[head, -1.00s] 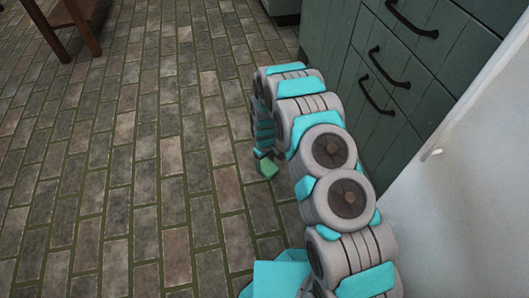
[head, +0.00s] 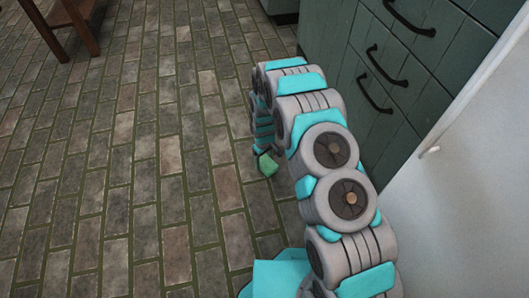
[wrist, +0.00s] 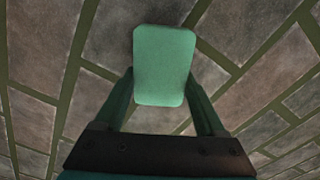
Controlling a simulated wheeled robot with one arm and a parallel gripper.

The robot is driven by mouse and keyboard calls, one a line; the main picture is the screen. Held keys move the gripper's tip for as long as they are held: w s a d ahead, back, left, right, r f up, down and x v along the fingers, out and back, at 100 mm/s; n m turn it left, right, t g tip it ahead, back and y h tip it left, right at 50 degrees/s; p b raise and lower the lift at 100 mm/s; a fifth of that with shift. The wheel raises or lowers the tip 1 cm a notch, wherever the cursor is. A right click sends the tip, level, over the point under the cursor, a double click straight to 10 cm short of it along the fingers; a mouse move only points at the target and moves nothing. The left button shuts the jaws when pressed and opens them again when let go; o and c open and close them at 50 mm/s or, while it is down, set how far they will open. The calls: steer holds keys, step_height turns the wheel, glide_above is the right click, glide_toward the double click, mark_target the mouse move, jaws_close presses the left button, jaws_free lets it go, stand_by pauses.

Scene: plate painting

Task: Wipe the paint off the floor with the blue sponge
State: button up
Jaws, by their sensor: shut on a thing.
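The sponge (head: 267,165) looks green-teal and shows just below my gripper (head: 259,152) in the head view, low over the brick floor (head: 130,190). In the wrist view the sponge (wrist: 164,65) sits between the two fingers of my gripper (wrist: 161,88), which are shut on it. Its broad face is toward the camera. I cannot tell whether the sponge touches the floor. No paint is visible on the floor in either view. My arm hides part of the floor on the right.
Green cabinets with drawers (head: 390,85) stand along the right, close to my arm. A white panel (head: 450,200) is at the lower right. A wooden table or stool leg (head: 85,28) is at the top left. The floor to the left is clear.

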mark_target(264, 160)
steer(key=shift+w+r+p, duration=0.1)
steer(key=shift+r+p, duration=0.4)
steer(key=shift+r, duration=2.7)
